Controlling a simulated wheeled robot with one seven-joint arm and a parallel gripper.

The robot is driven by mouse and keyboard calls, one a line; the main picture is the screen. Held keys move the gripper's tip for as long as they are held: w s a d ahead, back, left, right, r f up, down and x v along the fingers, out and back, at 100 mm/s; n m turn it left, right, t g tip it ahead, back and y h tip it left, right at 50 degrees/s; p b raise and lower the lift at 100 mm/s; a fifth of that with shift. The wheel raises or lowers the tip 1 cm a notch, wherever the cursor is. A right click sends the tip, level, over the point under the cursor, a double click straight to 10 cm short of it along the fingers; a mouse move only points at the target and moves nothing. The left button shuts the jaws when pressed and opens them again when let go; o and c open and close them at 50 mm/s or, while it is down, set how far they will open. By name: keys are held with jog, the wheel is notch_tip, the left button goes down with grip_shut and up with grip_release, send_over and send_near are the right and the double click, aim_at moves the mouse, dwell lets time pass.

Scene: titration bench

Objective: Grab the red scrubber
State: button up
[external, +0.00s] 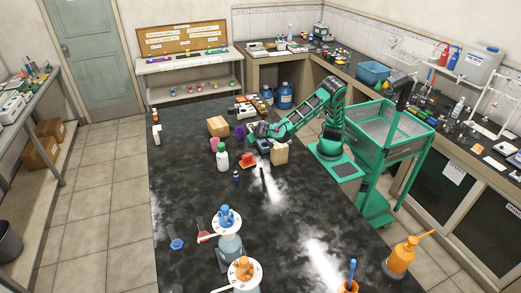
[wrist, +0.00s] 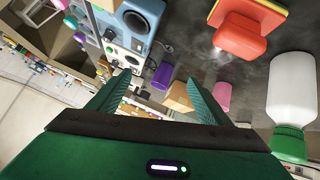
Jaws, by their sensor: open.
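The red scrubber (external: 247,158) lies on the dark bench top in the external view, just right of a white bottle with a green cap (external: 222,160). In the wrist view the red scrubber (wrist: 240,33) is at the upper right, with a red block-like body and a yellowish layer at its edge. My gripper (external: 251,134) is above the bench, a little behind the scrubber. In the wrist view my gripper (wrist: 158,84) has its two green fingers wide apart with nothing between them. The scrubber is outside the fingers, to their right.
A pink cup (external: 214,145), a purple cup (external: 240,133) and a cardboard box (external: 218,126) stand near my gripper. A blue device (wrist: 135,20) is close by. A tan block (external: 279,153) stands right of the scrubber. The bench's left middle (external: 185,195) is clear.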

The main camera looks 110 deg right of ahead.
jog(key=w+a+r+m+t+h, duration=0.1)
jog(key=w+a+t+h, duration=0.15)
jog(key=a, duration=0.35)
jog(key=w+a+r+t+h, duration=0.1)
jog(key=w+a, duration=0.2)
jog(key=a, duration=0.3)
send_near(244, 155)
jog(key=shift+s+d+f+g, duration=0.15)
jog(key=shift+s+d+f, duration=0.15)
jog(key=shift+d+f, duration=0.25)
jog(key=shift+s+d+f+g, duration=0.1)
jog(key=shift+s+d+f, duration=0.15)
jog(key=shift+d+f, duration=0.4)
jog(key=shift+f, duration=0.1)
jog(key=shift+w+d+f, duration=0.1)
jog(key=shift+d+f, duration=0.05)
jog(key=shift+d, duration=0.15)
jog(key=x, duration=1)
jog(key=shift+r, duration=0.25)
jog(key=c, duration=1.1)
